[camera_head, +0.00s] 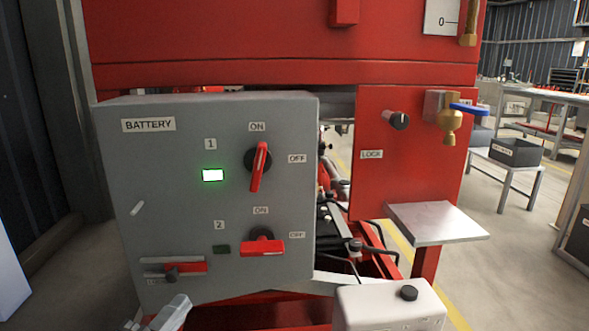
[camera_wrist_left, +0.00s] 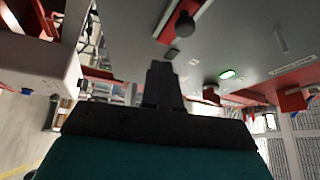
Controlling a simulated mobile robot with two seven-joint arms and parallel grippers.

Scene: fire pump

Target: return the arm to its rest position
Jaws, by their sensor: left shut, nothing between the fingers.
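My left gripper (camera_head: 172,313) is low in the head view, at the bottom left by the lower edge of the grey battery box (camera_head: 180,240); only a pale part of it shows there. In the left wrist view its dark fingers (camera_wrist_left: 163,85) are shut together with nothing between them. They are apart from the box face, which fills the upper right of that view. My right gripper is not in view.
Switch 1 (camera_head: 259,167) is upright, its green lamp (camera_head: 212,175) lit. Switch 2 (camera_head: 262,247) is level, its lamp (camera_head: 221,249) dark. A red slider (camera_head: 186,267) sits lower left. A pale box (camera_head: 388,308) and a metal shelf (camera_head: 437,224) stand right.

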